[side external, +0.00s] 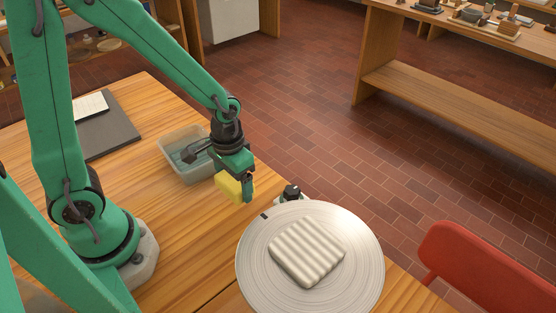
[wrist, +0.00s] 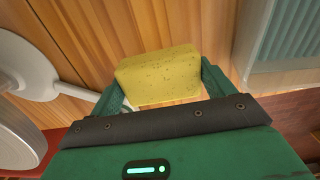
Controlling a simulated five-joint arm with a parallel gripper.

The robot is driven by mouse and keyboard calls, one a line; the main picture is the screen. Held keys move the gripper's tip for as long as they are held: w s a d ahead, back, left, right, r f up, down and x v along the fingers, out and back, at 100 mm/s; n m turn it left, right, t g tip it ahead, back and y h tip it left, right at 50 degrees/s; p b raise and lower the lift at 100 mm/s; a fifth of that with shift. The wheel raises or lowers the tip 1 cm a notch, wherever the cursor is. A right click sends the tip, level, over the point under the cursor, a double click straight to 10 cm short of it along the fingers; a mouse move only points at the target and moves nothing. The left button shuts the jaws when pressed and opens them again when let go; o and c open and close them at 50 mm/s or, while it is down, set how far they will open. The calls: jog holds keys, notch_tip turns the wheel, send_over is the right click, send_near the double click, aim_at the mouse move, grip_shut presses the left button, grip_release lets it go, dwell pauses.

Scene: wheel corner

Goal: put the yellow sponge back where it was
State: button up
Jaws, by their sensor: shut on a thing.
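My gripper (side external: 236,188) is shut on the yellow sponge (side external: 229,187). In the wrist view the sponge (wrist: 157,72) sits between the two green fingers, its speckled face showing. My gripper points down over the wooden table, between the clear tub and the round wheel; how far the sponge is above the wood is hard to tell. The clear plastic tub (side external: 170,164) stands behind and to the left of the sponge, and its ribbed side shows at the upper right of the wrist view (wrist: 285,42). The sponge is outside the tub.
A pale ridged slab (side external: 306,251) lies on the grey round wheel (side external: 358,236) at the front. A small dark-topped item (side external: 291,191) is behind the wheel. A dark board (side external: 108,137) with paper lies at the left. A red chair (side external: 475,262) is at the right. Wood left of the wheel is bare.

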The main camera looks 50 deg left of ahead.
jog(key=shift+f, duration=0.15)
jog(key=shift+f, duration=1.95)
jog(key=shift+f, duration=0.1)
jog(key=o, duration=0.9)
jog(key=shift+r, duration=6.15)
jog(key=shift+r, duration=0.1)
